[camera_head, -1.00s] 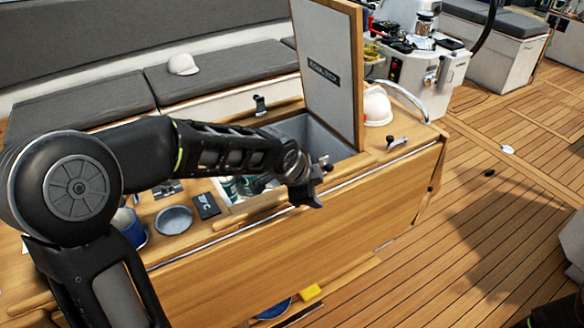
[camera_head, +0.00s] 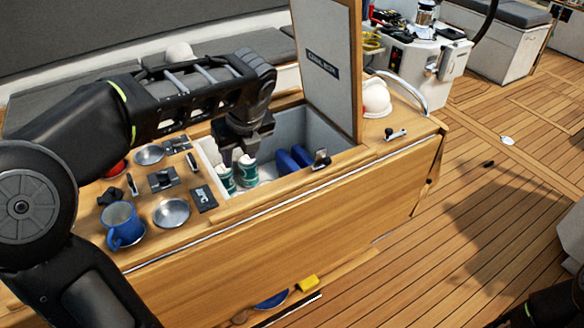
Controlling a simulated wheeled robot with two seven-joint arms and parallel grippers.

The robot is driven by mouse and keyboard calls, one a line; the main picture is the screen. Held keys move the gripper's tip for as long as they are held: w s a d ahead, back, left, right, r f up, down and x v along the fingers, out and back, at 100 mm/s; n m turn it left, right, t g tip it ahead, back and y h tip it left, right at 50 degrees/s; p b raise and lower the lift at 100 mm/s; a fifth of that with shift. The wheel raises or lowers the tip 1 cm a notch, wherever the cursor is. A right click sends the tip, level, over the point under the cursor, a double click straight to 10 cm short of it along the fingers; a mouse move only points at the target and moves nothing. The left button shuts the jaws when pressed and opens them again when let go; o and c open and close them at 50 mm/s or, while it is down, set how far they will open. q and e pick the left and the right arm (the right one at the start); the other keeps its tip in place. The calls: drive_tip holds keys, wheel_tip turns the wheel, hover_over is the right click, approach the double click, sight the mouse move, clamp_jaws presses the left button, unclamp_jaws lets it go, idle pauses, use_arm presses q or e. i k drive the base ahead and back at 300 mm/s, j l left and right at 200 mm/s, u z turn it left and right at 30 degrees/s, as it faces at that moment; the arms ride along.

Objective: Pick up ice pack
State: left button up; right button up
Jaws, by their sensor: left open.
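Blue ice packs (camera_head: 289,160) lie inside the open cool box (camera_head: 318,132) in the wooden table, toward its right side. They look like two rounded blue shapes side by side. My left gripper (camera_head: 238,154) is open and points down into the left part of the box, above and behind two green-and-white cans (camera_head: 247,172). It is to the left of the ice packs and apart from them. Its fingertips are partly hidden by the cans, so I see nothing between them. My right gripper does not show.
The raised lid (camera_head: 328,70) stands upright at the box's right end. A blue mug (camera_head: 121,224), a metal dish (camera_head: 171,212) and small fittings lie on the tabletop to the left. The deck to the right is mostly clear.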

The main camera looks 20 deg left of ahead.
sight(283, 162)
drive_tip(key=i, duration=0.9)
